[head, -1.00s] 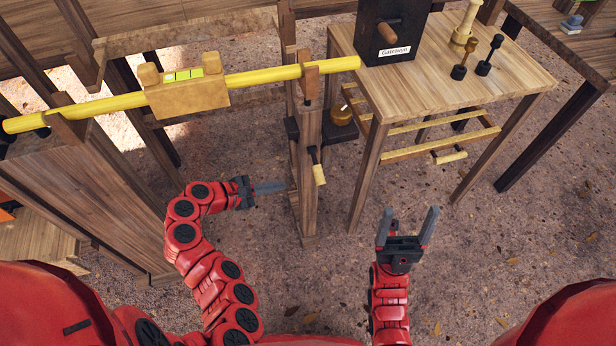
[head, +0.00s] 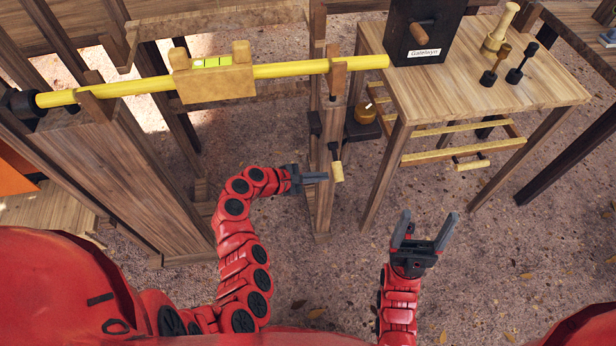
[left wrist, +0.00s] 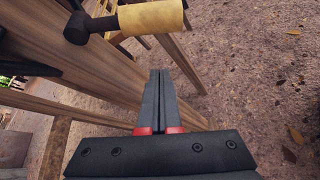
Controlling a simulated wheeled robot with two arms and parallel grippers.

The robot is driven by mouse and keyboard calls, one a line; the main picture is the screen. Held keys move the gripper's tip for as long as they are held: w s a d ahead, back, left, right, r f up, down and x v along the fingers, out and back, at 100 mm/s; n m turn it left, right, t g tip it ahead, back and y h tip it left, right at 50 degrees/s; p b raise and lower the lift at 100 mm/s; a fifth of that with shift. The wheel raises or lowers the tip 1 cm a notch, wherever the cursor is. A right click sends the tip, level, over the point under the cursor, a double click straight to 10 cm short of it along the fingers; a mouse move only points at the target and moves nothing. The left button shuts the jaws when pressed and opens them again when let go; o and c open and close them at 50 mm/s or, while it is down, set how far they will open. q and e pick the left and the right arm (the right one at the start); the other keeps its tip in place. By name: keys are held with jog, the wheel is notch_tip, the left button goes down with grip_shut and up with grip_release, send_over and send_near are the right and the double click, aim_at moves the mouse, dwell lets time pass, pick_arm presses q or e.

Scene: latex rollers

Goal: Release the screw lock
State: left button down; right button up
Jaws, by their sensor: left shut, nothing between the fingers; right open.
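A crank-like screw handle with a black arm and a pale yellow grip (head: 337,171) sits on the side of a wooden post (head: 322,212). I take it to be the screw lock. In the left wrist view its grip (left wrist: 152,18) lies beyond my fingertips, toward the top of the picture. My left gripper (head: 325,177) is shut and empty, its fingertips close to the grip, apart from it in the wrist view. The shut fingers (left wrist: 160,74) point along the post. My right gripper (head: 427,228) is open and empty, low over the ground to the right.
A yellow pole (head: 290,70) with a wooden block (head: 213,82) runs across above the post. A wooden table (head: 465,90) with a black box labelled Gatewyn (head: 424,33) stands to the right. A wooden stand (head: 120,180) is at left. The ground between my grippers is clear.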

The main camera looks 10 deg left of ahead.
aim_at(341, 173)
pick_arm(q)
jog(key=shift+s+d+r+p, duration=0.3)
jog(key=shift+d+r, duration=0.2)
jog(key=shift+r, duration=0.3)
jog(key=shift+s+d+r+p, duration=0.15)
jog(key=shift+s+d+r, duration=0.1)
jog(key=shift+d+r, duration=0.4)
jog(key=shift+a+r, duration=0.15)
jog(key=r+n+g+p, duration=0.1)
jog(key=r+p, duration=0.1)
jog(key=p, duration=0.4)
jog(key=s+r+n+g+p, duration=0.1)
jog(key=r+n+g+p, duration=0.1)
jog(key=p, duration=0.3)
jog(key=shift+s+r+g+h+p, duration=0.2)
jog(key=shift+g+h+p, duration=0.1)
jog(key=shift+h+p, duration=0.1)
jog(key=r+n+g, duration=0.2)
jog(key=r+n+h, duration=0.1)
jog(key=shift+w+r+g, duration=0.15)
jog(key=shift+w+g, duration=0.1)
jog(key=shift+g, duration=0.15)
jog(key=shift+r, duration=0.1)
